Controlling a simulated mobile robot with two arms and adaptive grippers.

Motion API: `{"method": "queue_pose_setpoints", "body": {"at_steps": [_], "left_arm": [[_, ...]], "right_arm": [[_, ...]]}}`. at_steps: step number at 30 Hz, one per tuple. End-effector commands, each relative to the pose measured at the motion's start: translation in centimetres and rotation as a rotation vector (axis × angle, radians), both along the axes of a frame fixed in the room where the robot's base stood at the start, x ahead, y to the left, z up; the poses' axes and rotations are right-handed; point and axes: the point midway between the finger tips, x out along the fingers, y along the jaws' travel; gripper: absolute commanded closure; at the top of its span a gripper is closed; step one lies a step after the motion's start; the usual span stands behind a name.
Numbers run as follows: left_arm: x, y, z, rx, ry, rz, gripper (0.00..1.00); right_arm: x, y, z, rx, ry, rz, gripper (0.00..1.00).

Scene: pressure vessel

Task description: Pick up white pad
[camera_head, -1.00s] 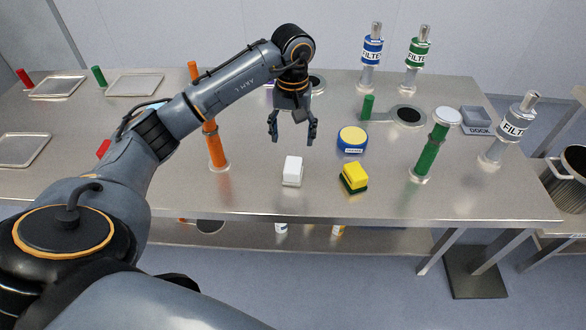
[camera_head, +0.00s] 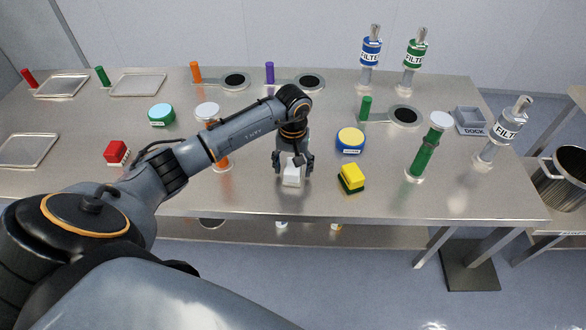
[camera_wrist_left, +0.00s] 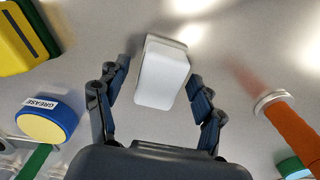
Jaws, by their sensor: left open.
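The white pad (camera_head: 291,177) is a small white block on the steel table, near the front edge in the head view. It also shows in the left wrist view (camera_wrist_left: 162,73), lying between the fingertips. My left gripper (camera_head: 293,168) is open, pointing down with its fingers on either side of the pad. In the left wrist view the open fingers (camera_wrist_left: 160,92) show gaps on both sides of the pad. Whether the fingers reach down to table height is hard to tell. My right gripper is not in view.
A yellow and green sponge (camera_head: 351,178) lies just right of the pad. A blue and yellow grease tin (camera_head: 350,140) stands behind it. An orange cylinder (camera_head: 221,160) stands left of the gripper, partly behind my arm. A green cylinder (camera_head: 424,152) stands further right.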

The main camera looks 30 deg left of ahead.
Motion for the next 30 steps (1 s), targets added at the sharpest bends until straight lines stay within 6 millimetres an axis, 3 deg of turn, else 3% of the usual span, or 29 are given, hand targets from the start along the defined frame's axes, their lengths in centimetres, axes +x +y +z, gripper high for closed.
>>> {"method": "queue_pose_setpoints", "body": {"at_steps": [3, 12, 23, 30], "left_arm": [[0.0, 0.0, 0.0, 0.000, 0.000, 0.000, 0.32], [0.0, 0.0, 0.0, 0.000, 0.000, 0.000, 0.91], [0.1, 0.0, 0.5, 0.001, -0.003, 0.000, 0.91], [0.0, -0.1, 3.3, 0.002, -0.004, -0.002, 0.91]], "right_arm": [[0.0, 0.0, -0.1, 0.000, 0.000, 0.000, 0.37], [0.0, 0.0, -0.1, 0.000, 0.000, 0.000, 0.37], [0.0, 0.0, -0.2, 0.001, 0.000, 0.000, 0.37], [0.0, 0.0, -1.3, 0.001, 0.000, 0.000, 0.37]]}}
